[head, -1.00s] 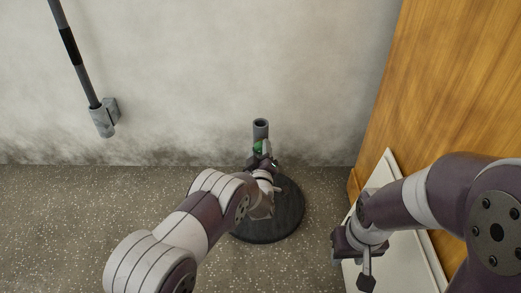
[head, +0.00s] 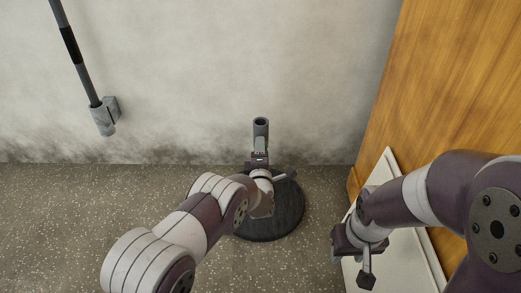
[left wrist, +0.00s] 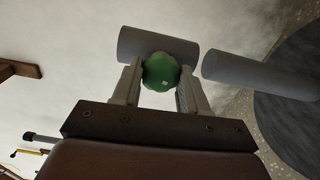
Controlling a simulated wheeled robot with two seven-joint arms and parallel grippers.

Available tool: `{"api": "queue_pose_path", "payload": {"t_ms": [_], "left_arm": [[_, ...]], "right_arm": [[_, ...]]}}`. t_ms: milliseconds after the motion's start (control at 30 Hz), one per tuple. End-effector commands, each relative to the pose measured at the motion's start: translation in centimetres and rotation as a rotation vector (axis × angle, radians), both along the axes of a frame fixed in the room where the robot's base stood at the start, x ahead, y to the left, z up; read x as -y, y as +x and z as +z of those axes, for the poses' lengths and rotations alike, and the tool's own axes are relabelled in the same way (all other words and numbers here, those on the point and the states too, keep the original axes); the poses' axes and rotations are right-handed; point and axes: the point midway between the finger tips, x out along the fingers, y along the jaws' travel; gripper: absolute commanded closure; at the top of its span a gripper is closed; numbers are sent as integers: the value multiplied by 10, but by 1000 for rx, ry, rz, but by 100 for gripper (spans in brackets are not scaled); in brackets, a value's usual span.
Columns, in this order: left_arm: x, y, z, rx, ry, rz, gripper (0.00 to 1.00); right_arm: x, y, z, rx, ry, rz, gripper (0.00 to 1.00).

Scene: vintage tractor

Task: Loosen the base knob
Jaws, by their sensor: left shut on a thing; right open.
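The base is a round black disc (head: 290,215) on the floor near the wall, with a short grey upright tube (head: 260,128) open at its top. The base knob is a small green knob (left wrist: 161,71) on the side of the tube, seen in the left wrist view. My left gripper (head: 259,157) is shut on it, one finger on each side. In the head view the knob is hidden by my left gripper. My right gripper (head: 351,262) is open and empty, at the right over a white panel, apart from the base.
A wooden panel (head: 460,80) and a white panel (head: 388,170) stand along the right side. The speckled floor (head: 70,220) left of the base is clear.

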Motion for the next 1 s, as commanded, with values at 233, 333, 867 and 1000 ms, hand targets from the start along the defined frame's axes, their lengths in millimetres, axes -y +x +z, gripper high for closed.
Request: {"api": "queue_pose_path", "payload": {"t_ms": [233, 333, 867, 1000], "left_arm": [[0, 1, 1, 2, -119, 1, 87], [0, 1, 1, 3, -148, 1, 87], [-1, 1, 2, 4, -182, 1, 87], [-1, 1, 2, 5, -181, 1, 34]], "right_arm": [[0, 0, -1, 0, 0, 0, 57], [0, 0, -1, 0, 0, 0, 57], [0, 0, -1, 0, 0, 0, 57], [0, 0, -1, 0, 0, 0, 57]]}}
